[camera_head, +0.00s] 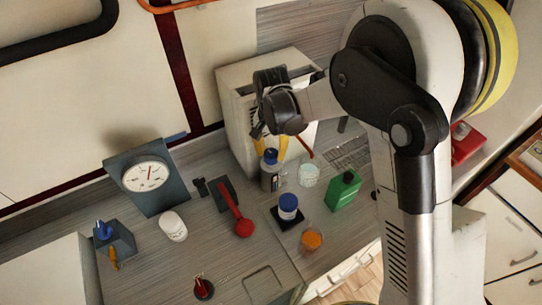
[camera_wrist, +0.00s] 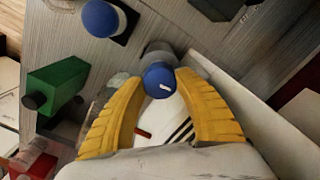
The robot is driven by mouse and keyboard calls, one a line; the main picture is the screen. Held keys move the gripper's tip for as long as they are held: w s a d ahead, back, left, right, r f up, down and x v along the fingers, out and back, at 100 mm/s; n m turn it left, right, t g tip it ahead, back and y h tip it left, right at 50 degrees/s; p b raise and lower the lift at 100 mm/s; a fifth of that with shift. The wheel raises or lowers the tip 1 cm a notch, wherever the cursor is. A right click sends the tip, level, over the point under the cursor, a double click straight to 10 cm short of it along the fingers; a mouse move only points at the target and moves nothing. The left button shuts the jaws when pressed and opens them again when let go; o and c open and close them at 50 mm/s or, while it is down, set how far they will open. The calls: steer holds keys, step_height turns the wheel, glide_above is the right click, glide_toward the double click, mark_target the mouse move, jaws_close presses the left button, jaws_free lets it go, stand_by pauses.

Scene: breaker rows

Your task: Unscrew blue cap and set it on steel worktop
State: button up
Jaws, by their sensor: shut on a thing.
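A grey bottle (camera_head: 271,178) with a blue cap (camera_head: 271,156) stands upright on the steel worktop (camera_head: 155,275). My gripper (camera_wrist: 168,78) is above it, its yellow fingers shut on the blue cap (camera_wrist: 159,82) from both sides. The cap has a short white mark on top. In the wrist view the bottle's grey body (camera_wrist: 158,52) shows behind the cap; I cannot tell whether the cap still touches its neck. A second container with a blue lid (camera_head: 288,202) stands on a dark square pad to the front right.
A pale cabinet (camera_head: 238,110) rises behind. An orange-topped jar (camera_head: 312,240) is near the front.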

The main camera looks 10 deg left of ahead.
steer(key=n+b, duration=0.1)
steer(key=n, duration=0.2)
steer(key=shift+f+n, duration=0.15)
steer(key=shift+n, duration=0.25)
steer(key=n+b, duration=0.1)
steer(key=n, duration=0.2)
steer(key=shift+n, duration=0.3)
steer(key=n+b, duration=0.1)
steer(key=n, duration=0.7)
steer(key=shift+n+b, duration=0.35)
steer(key=shift+n, duration=0.05)
steer(key=o, duration=1)
